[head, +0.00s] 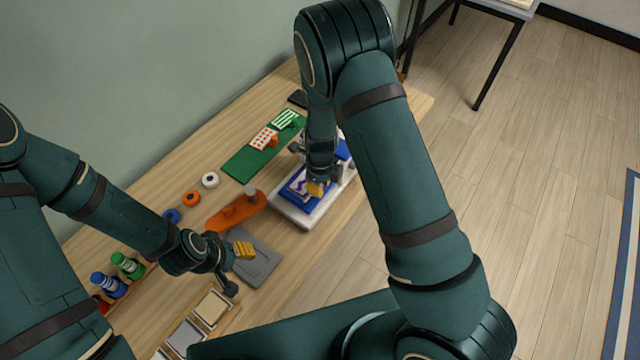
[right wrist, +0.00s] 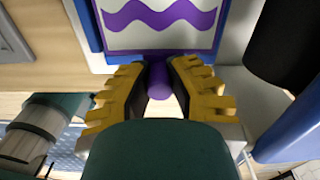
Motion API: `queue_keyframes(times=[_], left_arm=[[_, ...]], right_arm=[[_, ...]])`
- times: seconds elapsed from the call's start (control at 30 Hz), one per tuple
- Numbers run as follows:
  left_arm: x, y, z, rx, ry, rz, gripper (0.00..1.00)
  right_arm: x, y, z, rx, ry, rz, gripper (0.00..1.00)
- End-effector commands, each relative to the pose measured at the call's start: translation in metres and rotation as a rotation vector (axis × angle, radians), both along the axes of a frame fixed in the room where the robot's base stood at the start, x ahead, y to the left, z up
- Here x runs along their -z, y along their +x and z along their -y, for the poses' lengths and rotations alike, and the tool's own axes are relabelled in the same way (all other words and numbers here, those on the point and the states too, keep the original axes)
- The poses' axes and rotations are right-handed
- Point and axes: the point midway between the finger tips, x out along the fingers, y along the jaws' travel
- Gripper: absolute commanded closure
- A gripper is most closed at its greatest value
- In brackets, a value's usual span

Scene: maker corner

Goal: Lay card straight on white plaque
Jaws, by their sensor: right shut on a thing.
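The card is a light panel with a purple wavy line and purple edge; it shows in the head view (head: 298,186) and the right wrist view (right wrist: 160,22). My right gripper (head: 318,188) is over it, shut on the purple knob (right wrist: 159,80) at the card's near edge. The white plaque (head: 306,218) is under the card and gripper, with blue showing around the card. I cannot tell whether the card touches it. My left gripper (head: 243,250) hovers by a grey plate; its finger gap is unclear.
An orange tool-like piece (head: 236,212) and the grey plate (head: 256,262) lie left of the plaque. A green mat (head: 245,163) lies behind. Small trays (head: 212,306) line the front.

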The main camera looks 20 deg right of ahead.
Motion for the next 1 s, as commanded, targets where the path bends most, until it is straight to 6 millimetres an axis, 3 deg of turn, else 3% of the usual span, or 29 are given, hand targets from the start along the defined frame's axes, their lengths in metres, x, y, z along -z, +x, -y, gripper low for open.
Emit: queue_keyframes(times=[0.73, 0.77, 0.83, 1.0], left_arm=[[0.0059, 0.0000, 0.0000, 0.000, 0.000, 0.000, 0.53], [0.0057, -0.0001, 0.0000, 0.000, 0.000, 0.000, 0.53], [0.0055, 0.0000, 0.0000, 0.000, 0.000, 0.000, 0.53], [0.0054, 0.0000, 0.0000, 0.000, 0.000, 0.000, 0.53]], right_arm=[[0.0097, 0.0001, 0.0002, 0.001, 0.000, 0.000, 1.00], [0.0094, 0.0001, 0.0001, 0.001, 0.000, 0.000, 0.75], [0.0092, 0.0001, 0.0001, 0.001, 0.000, 0.000, 0.52], [0.0091, 0.0001, 0.0001, 0.001, 0.000, 0.000, 0.52]])
